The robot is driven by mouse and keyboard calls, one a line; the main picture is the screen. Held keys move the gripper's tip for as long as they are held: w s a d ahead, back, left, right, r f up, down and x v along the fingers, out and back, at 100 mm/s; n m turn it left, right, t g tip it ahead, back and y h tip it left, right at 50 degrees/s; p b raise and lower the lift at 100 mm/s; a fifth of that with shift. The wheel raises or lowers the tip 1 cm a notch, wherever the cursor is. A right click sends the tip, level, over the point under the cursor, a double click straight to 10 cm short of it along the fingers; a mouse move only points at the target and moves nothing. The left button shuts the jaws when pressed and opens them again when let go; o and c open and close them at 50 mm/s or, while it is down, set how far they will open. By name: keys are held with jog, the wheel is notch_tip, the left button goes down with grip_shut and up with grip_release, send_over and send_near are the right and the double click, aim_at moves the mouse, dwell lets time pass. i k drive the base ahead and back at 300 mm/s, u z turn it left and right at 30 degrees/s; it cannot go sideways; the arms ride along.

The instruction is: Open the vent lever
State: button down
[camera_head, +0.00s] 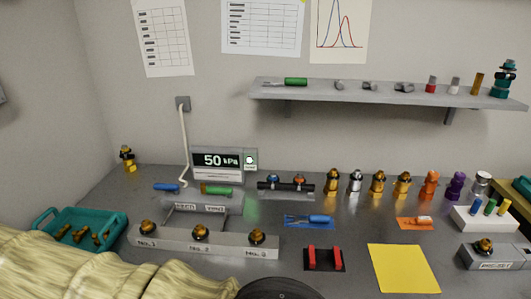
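Two small labels stand on a grey fixture behind the numbered block; the right one, a vent label (214,208), seems to read "VENT", and the left one (186,206) is too small to read surely. Behind them lie a green handle (216,190) and a blue handle (167,187), both roughly level. I cannot tell which one is the vent lever. A display (222,160) above reads 50 kPa. My beige-sleeved arm fills the lower left. A dark rounded part, probably mine, shows at the bottom edge. My gripper's fingers are not visible.
The grey block (205,247) holds several brass-topped pieces. A teal tray (67,224) is at left. A red-and-black holder (324,270) and yellow sheet (402,268) lie at front. Several coloured bottles line the back right, under a shelf (385,92).

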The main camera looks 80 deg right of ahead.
aim_at(228, 191)
jog(key=z, duration=1.6)
